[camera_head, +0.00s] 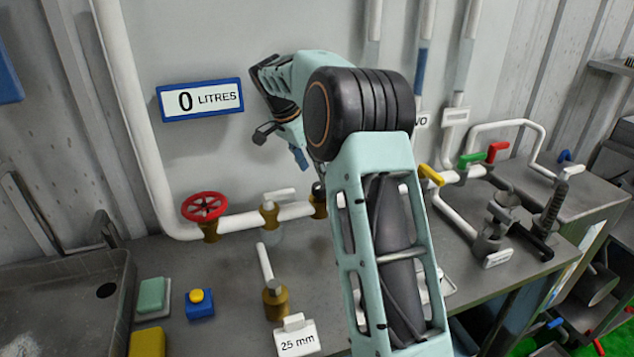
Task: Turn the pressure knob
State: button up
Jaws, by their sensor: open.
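No knob in view is labelled as the pressure knob, so I cannot tell which part it is. A red handwheel (205,207) sits on a brass valve on the white pipe at the left. Further right on that pipe is a brass valve with a white lever (279,194). A brass fitting with a dark top (318,198) is partly hidden by my arm. My gripper (281,147) is open and empty, in front of the wall above the pipe. It appears apart from all the valves. My arm hides part of the bench and wall behind it.
A "0 LITRES" display (200,100) hangs on the wall. A blue box with a yellow button (199,303) and a "25 mm" label (297,341) are on the bench. Yellow (431,175), green (471,160) and red (497,151) valve levers stand at right.

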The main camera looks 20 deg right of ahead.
aim_at(320, 185)
jog(key=x, duration=0.5)
jog(key=shift+d+f, duration=0.1)
jog(key=shift+f, duration=0.25)
jog(key=shift+c, duration=0.5)
jog(key=c, duration=1.1)
